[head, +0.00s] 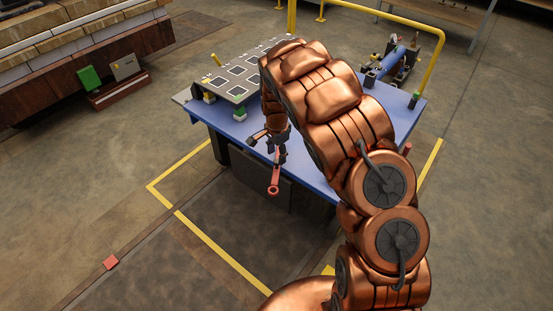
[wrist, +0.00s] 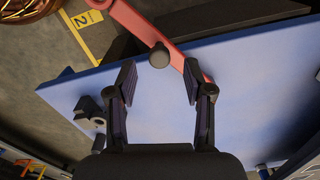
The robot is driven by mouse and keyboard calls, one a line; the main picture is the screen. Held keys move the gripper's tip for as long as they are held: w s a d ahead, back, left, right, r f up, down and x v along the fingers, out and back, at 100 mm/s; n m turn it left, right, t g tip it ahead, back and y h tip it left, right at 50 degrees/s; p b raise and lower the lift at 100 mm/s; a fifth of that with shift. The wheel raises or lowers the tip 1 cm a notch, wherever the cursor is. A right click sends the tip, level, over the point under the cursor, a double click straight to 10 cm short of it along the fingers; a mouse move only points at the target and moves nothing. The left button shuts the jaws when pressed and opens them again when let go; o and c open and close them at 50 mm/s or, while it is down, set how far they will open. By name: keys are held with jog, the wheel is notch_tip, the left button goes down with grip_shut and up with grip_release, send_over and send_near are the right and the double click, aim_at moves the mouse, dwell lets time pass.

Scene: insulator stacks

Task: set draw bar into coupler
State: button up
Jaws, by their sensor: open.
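The red draw bar (head: 275,178) juts out past the near edge of the blue table, with a ring at its outer end. In the wrist view, the bar (wrist: 140,26) runs diagonally from the top toward the right fingertip and carries a dark round knob. My gripper (wrist: 158,80) is open, and the knob appears between and just beyond its fingertips. I see no grip on the bar. In the head view, my gripper (head: 277,142) hangs over the near table edge. A dark grey forked piece (wrist: 90,112), perhaps the coupler, sits at the left table edge.
The blue table (head: 212,115) bears a grey panel (head: 240,78) with dark squares at the back left. A fixture with a blue cylinder (head: 397,58) stands at the back right. A yellow rail (head: 435,60) stands behind. The floor in front is mostly clear.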

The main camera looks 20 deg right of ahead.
aim_at(277, 163)
jog(key=shift+f, duration=1.45)
grip_shut()
